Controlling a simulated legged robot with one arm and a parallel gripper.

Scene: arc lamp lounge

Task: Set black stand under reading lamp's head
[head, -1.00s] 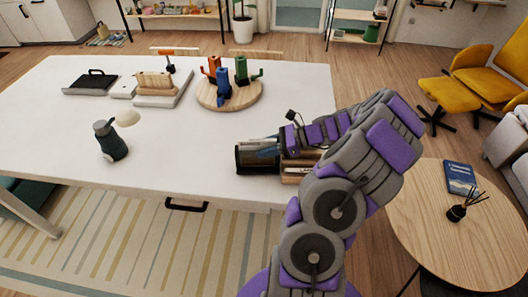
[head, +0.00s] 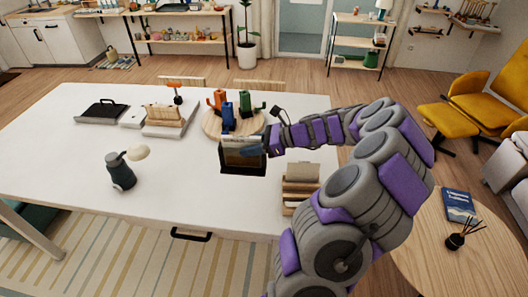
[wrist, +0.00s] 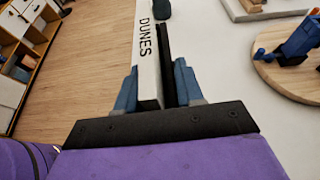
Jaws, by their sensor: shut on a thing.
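My gripper (wrist: 157,92) is shut on a black stand (head: 243,168), which bears a flat white-edged book lettered DUNES (wrist: 147,45). In the wrist view the blue fingers lie on either side of the book and the stand's dark panel (wrist: 166,60). In the head view the stand is upright over the right-middle of the white table; I cannot tell whether it clears the top. The reading lamp (head: 120,172) is a small dark teal body with a cream head (head: 138,152). It stands on the table, well left of my gripper.
Behind the stand is a round wooden board (head: 210,124) with orange, blue and green figures. A wooden holder (head: 300,178) is at the table's right front. A black handled object (head: 100,109) is at the back left. The tabletop between stand and lamp is clear.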

